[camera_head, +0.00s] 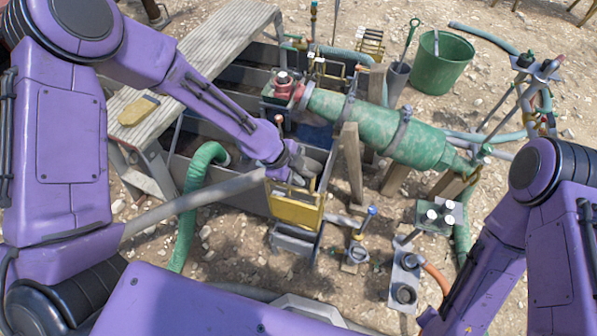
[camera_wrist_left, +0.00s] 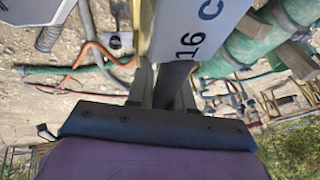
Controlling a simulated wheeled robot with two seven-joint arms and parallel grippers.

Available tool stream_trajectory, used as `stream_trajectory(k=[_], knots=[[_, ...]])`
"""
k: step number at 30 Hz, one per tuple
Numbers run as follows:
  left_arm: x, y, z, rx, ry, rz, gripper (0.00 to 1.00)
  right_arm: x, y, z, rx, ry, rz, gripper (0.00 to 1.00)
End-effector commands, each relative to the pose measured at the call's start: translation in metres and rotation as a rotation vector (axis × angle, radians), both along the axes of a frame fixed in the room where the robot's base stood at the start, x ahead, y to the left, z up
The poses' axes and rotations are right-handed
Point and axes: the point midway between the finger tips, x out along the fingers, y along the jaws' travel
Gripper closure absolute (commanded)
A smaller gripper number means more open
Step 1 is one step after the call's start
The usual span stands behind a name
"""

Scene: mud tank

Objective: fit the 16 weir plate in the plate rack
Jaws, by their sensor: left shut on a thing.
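My left gripper (camera_head: 290,172) is over the near end of the mud tank, shut on the weir plate. In the left wrist view the gripper (camera_wrist_left: 165,88) has a dark strip between its fingers. The pale grey face of the weir plate (camera_wrist_left: 198,38), marked "16" and a partly cut "C", stands just beyond them. A yellow panel (camera_head: 295,208) hangs upright below the gripper in the head view; I cannot tell whether it is the plate's other face. A yellow slatted rack (camera_head: 370,42), which looks like the plate rack, stands at the back beyond the tank. My right gripper is out of view.
A green pump body (camera_head: 385,135) lies along the tank's right side on wooden supports (camera_head: 351,165). A plank bench (camera_head: 205,65) with a brush (camera_head: 139,110) is at the left. A green hose (camera_head: 190,205) loops in front. A green bucket (camera_head: 441,62) stands behind right.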

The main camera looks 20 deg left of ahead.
Motion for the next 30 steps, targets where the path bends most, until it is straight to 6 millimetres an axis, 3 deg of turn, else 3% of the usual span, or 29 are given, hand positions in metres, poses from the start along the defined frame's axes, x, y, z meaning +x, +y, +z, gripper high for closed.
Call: stream_trajectory(k=[1, 15, 21, 30], knots=[[0.0, 0.0, -0.019, 0.0, -0.001, 0.001, 1.0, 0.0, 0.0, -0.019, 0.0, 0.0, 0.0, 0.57], [0.0, 0.0, -0.101, 0.0, -0.002, 0.001, 1.0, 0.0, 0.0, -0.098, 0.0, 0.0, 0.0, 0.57], [0.0, 0.0, -0.117, 0.0, -0.002, 0.001, 1.0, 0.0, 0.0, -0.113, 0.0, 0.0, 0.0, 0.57], [0.0, 0.0, -0.117, 0.0, -0.001, 0.0, 1.0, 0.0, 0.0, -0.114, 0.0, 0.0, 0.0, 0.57]])
